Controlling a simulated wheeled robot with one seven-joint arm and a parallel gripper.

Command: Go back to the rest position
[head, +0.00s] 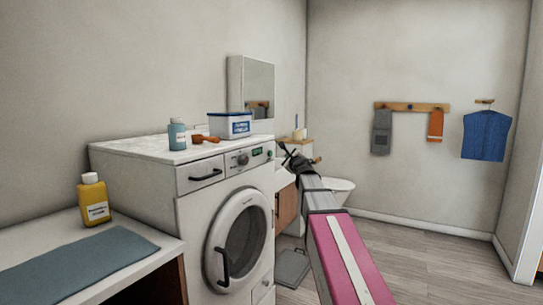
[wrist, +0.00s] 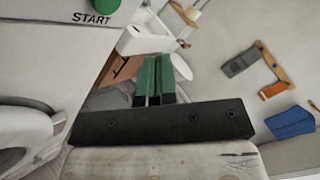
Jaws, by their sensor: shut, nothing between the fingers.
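My gripper (head: 287,153) is at the end of my outstretched arm, just right of the washing machine's (head: 140,180) front control panel. In the wrist view, the green fingers of my gripper (wrist: 154,68) are together with nothing between them. The washing machine's green START button (wrist: 101,5) is at the top left of that view, apart from the fingers. The machine's round door (head: 238,240) looks closed, and its edge shows at the left of the wrist view (wrist: 25,140).
A blue bottle (head: 177,134), a red-orange scoop (head: 204,138) and a detergent box (head: 230,125) stand on the machine. A yellow bottle (head: 93,199) is on the left counter (head: 150,265). A toilet (head: 338,189) is behind my arm. Floor (head: 440,260) at right is clear.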

